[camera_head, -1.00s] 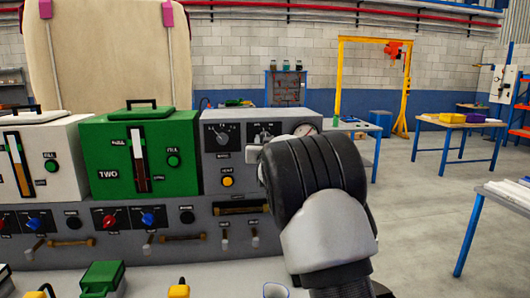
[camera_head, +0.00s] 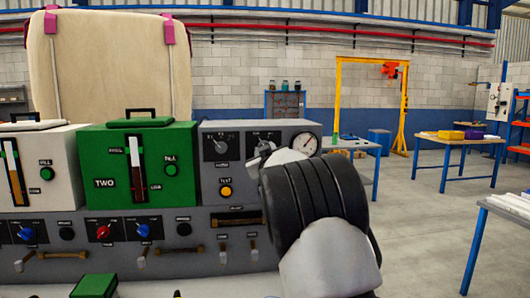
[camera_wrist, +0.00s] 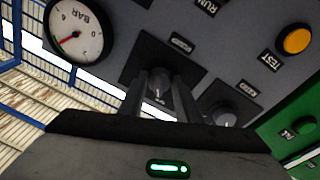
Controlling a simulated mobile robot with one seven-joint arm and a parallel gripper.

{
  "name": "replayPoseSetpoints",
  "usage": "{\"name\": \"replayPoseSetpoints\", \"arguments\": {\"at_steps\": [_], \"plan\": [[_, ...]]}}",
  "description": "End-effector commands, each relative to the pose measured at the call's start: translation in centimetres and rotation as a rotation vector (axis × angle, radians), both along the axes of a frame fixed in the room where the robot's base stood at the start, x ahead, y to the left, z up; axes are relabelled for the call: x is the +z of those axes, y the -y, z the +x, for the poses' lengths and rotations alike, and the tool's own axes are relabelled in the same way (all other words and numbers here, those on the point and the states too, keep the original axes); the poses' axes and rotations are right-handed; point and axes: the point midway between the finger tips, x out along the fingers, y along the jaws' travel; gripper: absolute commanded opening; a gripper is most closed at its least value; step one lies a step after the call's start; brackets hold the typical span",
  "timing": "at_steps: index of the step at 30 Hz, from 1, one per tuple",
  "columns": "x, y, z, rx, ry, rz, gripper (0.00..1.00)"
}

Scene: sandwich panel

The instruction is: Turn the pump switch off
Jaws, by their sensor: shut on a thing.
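A grey control panel (camera_head: 205,178) has two dark plates with rotary knobs near its top. The right one is the switch knob (camera_wrist: 160,88) beside the round gauge (camera_wrist: 76,32). My gripper (camera_wrist: 158,82) is shut on this knob, one finger on each side. In the head view my gripper (camera_head: 265,148) is at the right knob, and my wrist hides part of the panel's right side. The second knob (camera_wrist: 228,110) is free, also seen in the head view (camera_head: 221,147). The small labels are too blurred for me to read surely.
A yellow test button (camera_head: 226,191) sits below the left knob. A green box (camera_head: 137,165) stands left of the panel, with a white box (camera_head: 45,165) beyond it. Levers and blue and red knobs line the lower panel.

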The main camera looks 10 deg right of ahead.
Motion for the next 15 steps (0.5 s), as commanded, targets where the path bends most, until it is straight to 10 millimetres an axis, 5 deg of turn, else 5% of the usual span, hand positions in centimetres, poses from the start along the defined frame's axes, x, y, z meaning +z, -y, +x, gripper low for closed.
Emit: {"name": "replayPoseSetpoints", "arguments": {"at_steps": [6,7,10,15], "plan": [[0.0,0.05,0.01,0.0,0.0,-0.003,0.08],[0.0,0.05,0.01,0.0,0.0,-0.003,0.32],[0.0,0.05,0.01,0.0,0.0,-0.002,0.49],[0.0,0.03,0.01,0.0,0.0,-0.001,0.49]]}}
